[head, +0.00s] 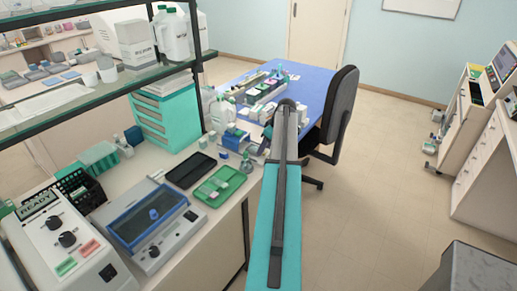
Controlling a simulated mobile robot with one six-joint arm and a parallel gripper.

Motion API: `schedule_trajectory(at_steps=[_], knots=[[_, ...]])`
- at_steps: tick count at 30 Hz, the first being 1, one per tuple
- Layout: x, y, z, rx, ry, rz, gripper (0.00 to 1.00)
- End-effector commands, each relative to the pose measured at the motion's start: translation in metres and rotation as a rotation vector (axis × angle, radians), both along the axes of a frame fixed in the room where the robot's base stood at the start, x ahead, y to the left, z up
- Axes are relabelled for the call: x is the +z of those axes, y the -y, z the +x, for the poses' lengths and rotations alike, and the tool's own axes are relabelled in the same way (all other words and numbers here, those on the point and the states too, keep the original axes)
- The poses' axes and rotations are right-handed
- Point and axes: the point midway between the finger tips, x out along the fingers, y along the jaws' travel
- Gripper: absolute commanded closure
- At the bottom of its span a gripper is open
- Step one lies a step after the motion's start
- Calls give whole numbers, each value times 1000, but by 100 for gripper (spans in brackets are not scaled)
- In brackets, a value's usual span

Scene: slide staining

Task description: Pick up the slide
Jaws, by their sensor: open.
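I cannot make out a single slide for certain at this size. A green tray (219,186) lies on the left bench, with pale, flat pieces in it that could be slides or a slide holder. My arm's long grey link (284,190) runs up the middle of the head view, to the right of the bench edge. Its far end is a dark rounded joint beside the blue-topped table.
A black tray (190,170) lies beside the green one. A blue-lidded device (152,222) and a machine reading READY (62,243) stand in front.

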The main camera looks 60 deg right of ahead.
Motion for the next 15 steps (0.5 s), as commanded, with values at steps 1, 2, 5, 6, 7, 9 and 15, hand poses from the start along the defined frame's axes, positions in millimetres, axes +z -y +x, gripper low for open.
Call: schedule_trajectory(at_steps=[1,2,5,6,7,9,15], knots=[[-1,0,1,0,0,1,53],[-3,0,2,1,0,1,53],[-5,0,3,1,0,1,53],[-6,0,3,1,0,0,53],[-6,0,3,1,0,0,53],[-6,0,3,1,0,0,53],[-6,-1,3,2,0,-1,53]])
